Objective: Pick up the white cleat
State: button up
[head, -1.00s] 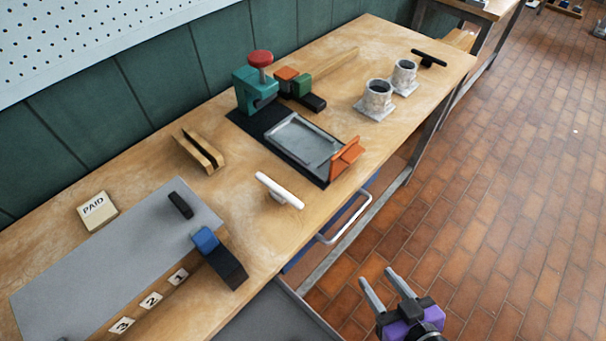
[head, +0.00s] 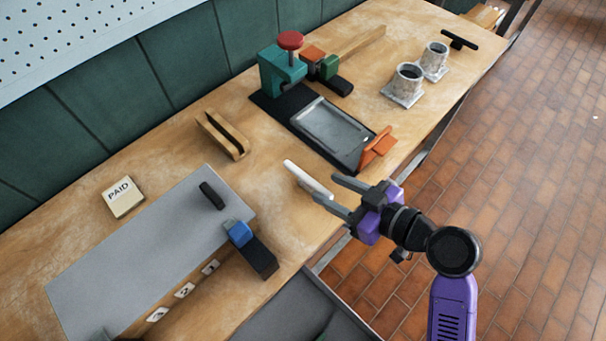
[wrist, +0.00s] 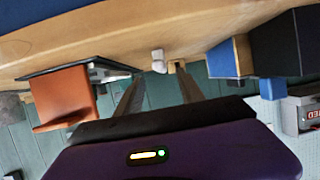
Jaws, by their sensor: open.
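The white cleat (head: 305,178) lies on the wooden bench near its front edge, right of the grey mat. In the wrist view the white cleat (wrist: 158,61) shows end-on, small, beyond the fingertips and roughly between their lines. My gripper (head: 333,188) is open and empty at the bench's front edge, with its fingers pointing toward the cleat. In the head view one finger overlaps the cleat's near end; I cannot tell whether they touch. The fingers also show in the wrist view (wrist: 156,75).
A black tray base (head: 340,165) with an orange end piece (head: 378,148) stands right of the cleat. A blue and black block (head: 250,248) is to the left. A slotted wooden block (head: 222,135) sits behind. An open drawer (head: 300,310) juts out below the front edge.

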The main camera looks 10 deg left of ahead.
aim_at(309, 178)
jog(key=x, duration=0.2)
jog(key=p+x, duration=0.1)
jog(key=x, duration=0.3)
jog(key=shift+a+r+p, duration=0.25)
jog(key=shift+p, duration=0.1)
jog(key=shift+w+a+f, duration=0.2)
jog(key=shift+a+f, duration=0.1)
jog(key=shift+a, duration=0.05)
grip_shut()
